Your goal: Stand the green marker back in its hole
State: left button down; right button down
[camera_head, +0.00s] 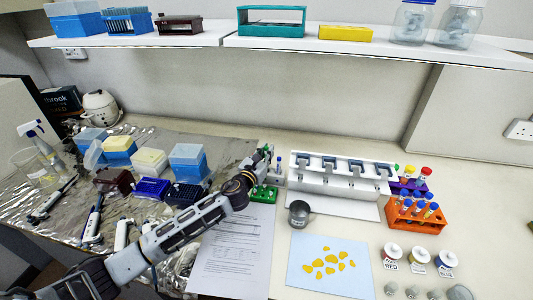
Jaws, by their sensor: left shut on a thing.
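My left arm reaches in from the lower left, and my left gripper (266,159) is at the back middle of the bench, shut on the green marker (267,149). Only a little green shows at the fingers; the rest of the marker is hidden by the gripper. A small green block (264,194), which looks like the marker holder, sits on the bench just below the gripper in the picture. Its holes are too small and too covered to make out. A slim pale upright thing (279,167) stands just right of the fingers. My right gripper is not in view.
A white pipette stand (330,187) is close on the right, with a grey cup (299,212) before it. An orange tube rack (416,218) stands further right. Tip boxes (188,160) crowd the left. A printed sheet (232,250) lies in front.

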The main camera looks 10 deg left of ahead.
pick_arm(q)
jog(key=shift+f+b, duration=0.35)
jog(key=shift+f, duration=0.25)
jog(key=shift+f+b, duration=0.35)
jog(key=shift+f, duration=0.1)
jog(key=c, duration=1.4)
grip_release()
jog(key=shift+s, duration=0.1)
jog(key=shift+v, duration=5.9)
jog(key=shift+r, duration=0.25)
notch_tip(320, 180, up, 9)
jog(key=p, duration=0.9)
jog(key=shift+f, duration=0.1)
